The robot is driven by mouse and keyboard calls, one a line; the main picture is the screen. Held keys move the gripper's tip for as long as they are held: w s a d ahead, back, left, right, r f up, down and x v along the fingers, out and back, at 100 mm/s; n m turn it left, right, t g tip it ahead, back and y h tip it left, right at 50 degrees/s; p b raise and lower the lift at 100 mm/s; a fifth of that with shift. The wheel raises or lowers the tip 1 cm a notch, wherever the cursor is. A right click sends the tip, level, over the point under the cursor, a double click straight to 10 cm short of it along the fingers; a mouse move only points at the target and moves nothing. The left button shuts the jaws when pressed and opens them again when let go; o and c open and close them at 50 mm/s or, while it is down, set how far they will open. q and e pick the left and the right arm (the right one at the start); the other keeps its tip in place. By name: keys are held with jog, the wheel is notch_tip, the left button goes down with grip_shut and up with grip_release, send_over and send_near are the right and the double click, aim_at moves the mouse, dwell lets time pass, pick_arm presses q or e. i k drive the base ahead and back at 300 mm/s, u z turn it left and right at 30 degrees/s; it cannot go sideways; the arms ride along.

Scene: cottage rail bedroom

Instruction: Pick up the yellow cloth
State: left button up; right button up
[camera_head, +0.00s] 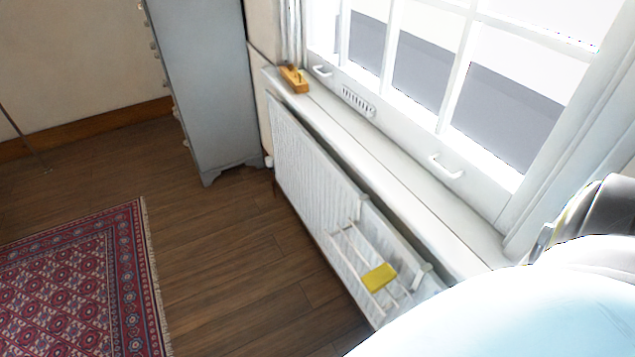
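The yellow cloth (379,277) is small and lies over the bars of a white airer rack (350,258). The rack hangs on the front of a white radiator (305,160) below the window, near the bottom middle of the head view. Neither of my grippers shows in this view. A large pale part at the bottom right looks like my own arm, and it hides the near end of the radiator.
A window sill (365,160) runs above the radiator, with a wooden block-like object (294,78) at its far end. A grey chest of drawers (205,80) stands at the back. A red patterned rug (80,290) lies left; the wooden floor (235,260) between is clear.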

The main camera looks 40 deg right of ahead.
aim_at(376, 279)
jog(key=u, duration=0.4)
jog(key=i, duration=1.25)
jog(key=z, duration=3.2)
